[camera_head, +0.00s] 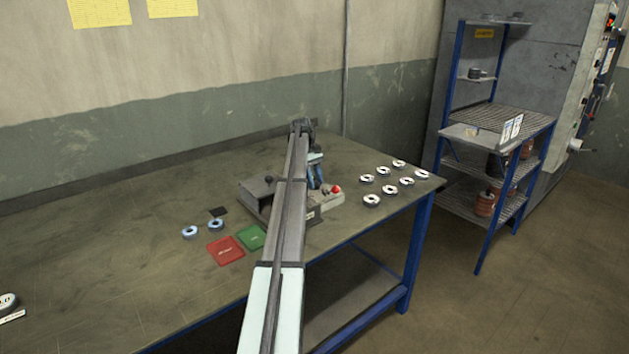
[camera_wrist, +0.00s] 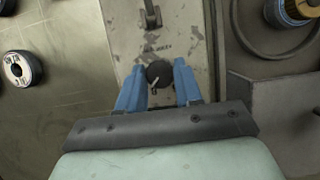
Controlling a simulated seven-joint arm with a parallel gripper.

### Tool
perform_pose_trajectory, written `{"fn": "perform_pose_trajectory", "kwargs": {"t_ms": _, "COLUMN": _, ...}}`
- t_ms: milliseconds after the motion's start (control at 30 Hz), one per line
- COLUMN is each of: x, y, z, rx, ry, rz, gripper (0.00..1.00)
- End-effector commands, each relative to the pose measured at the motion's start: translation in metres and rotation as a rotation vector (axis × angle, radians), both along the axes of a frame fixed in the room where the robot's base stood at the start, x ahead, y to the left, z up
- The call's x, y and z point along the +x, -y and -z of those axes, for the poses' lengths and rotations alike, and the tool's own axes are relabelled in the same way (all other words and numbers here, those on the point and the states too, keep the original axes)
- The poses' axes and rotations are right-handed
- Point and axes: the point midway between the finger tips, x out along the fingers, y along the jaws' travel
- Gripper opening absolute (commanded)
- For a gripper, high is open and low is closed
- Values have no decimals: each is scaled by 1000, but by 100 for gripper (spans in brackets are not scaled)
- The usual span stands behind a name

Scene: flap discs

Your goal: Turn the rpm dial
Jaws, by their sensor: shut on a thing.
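In the wrist view the rpm dial (camera_wrist: 158,74) is a small black round knob with a pale pointer mark, set on a worn grey panel (camera_wrist: 124,30). My gripper (camera_wrist: 158,78) has its two blue fingers on either side of the knob, shut on it. The pointer faces down and slightly left in the picture. In the head view my gripper (camera_head: 316,178) is over the machine (camera_head: 262,190) on the table, and the dial is hidden there behind my arm. A red button (camera_head: 336,189) sits on the machine's light control box.
Several flap discs (camera_head: 372,200) lie on the table's right end; two blue-white discs (camera_head: 190,232) lie at the left. A red mat (camera_head: 226,250) and a green mat (camera_head: 252,237) lie in front of the machine. A lever (camera_wrist: 150,14) stands beyond the dial. A shelf rack (camera_head: 495,135) stands right.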

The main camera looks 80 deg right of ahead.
Motion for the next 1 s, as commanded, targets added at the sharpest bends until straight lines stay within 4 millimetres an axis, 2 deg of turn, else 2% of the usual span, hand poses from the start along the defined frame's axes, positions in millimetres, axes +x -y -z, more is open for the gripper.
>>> {"fn": "perform_pose_trajectory", "kwargs": {"t_ms": 467, "x": 0, "y": 0, "z": 1, "rx": 0, "ry": 2, "rz": 12, "gripper": 4}}
{"fn": "perform_pose_trajectory", "kwargs": {"t_ms": 500, "x": 0, "y": 0, "z": 1, "rx": 1, "ry": 2, "rz": 12, "gripper": 38}}
{"fn": "perform_pose_trajectory", "kwargs": {"t_ms": 733, "x": 0, "y": 0, "z": 1, "rx": 1, "ry": 1, "rz": 11, "gripper": 59}}
{"fn": "perform_pose_trajectory", "kwargs": {"t_ms": 1000, "x": 0, "y": 0, "z": 0, "rx": 1, "ry": 1, "rz": 11, "gripper": 59}}
